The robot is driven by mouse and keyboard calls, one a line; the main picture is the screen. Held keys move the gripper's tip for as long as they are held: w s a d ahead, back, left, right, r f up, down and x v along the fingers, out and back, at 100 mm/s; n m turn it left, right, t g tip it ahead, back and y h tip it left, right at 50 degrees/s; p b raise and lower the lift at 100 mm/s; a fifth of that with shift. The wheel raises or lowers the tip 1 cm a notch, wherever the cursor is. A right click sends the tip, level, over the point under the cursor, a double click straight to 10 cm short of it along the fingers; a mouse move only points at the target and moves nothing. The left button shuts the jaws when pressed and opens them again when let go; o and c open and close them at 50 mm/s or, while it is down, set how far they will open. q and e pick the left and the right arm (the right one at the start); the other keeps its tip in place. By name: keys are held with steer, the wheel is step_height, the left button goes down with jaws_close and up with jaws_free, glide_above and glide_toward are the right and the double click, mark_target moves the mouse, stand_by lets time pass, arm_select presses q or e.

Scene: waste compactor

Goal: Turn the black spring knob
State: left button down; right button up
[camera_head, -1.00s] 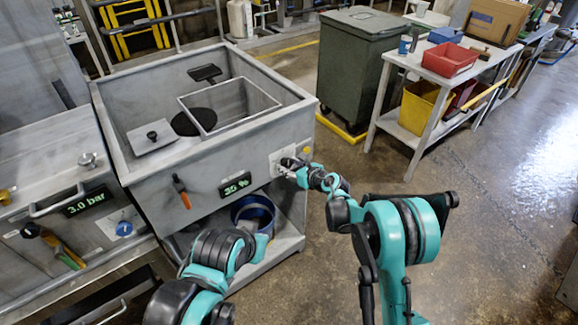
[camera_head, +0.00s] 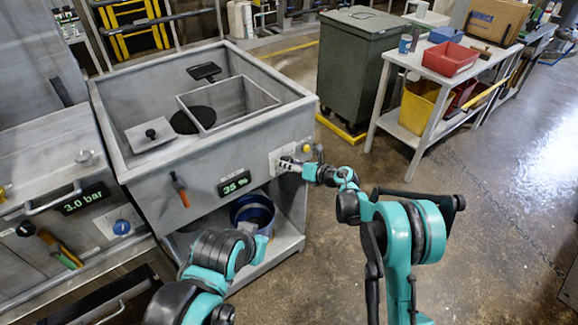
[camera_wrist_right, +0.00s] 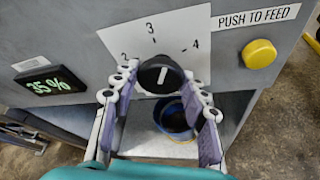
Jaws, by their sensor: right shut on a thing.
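The black knob (camera_wrist_right: 161,77) sits below a white dial plate (camera_wrist_right: 178,38) marked 2, 3 and 4 on the grey machine front. The knob's white pointer line leans slightly right of straight up in the right wrist view. My right gripper (camera_wrist_right: 161,84) is shut on the knob, with one finger on each side of it. In the head view my right gripper (camera_head: 284,164) reaches the plate and mostly hides the knob.
A yellow push button (camera_wrist_right: 259,54) is right of the knob. A display (camera_head: 235,184) reading 35 % is to its left. A blue bucket (camera_head: 254,212) stands on the shelf below. An orange-handled tool (camera_head: 181,190) hangs on the front. Open floor lies right.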

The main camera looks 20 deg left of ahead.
steer(key=m+y+b, duration=0.1)
steer(key=m+y, duration=0.1)
steer(key=m, duration=0.2)
steer(key=m+g+y+b, duration=0.1)
steer(key=m+y, duration=0.1)
steer(key=m, duration=0.3)
steer(key=shift+w+d+f+m+y+b, duration=0.1)
steer(key=shift+f+m+y+b, duration=0.05)
steer(key=shift+m+y+b, duration=0.2)
stand_by(0.4)
steer(key=o, duration=1.2)
steer(key=shift+c, duration=0.2)
steer(key=v, duration=1.2)
steer(key=shift+w, duration=0.2)
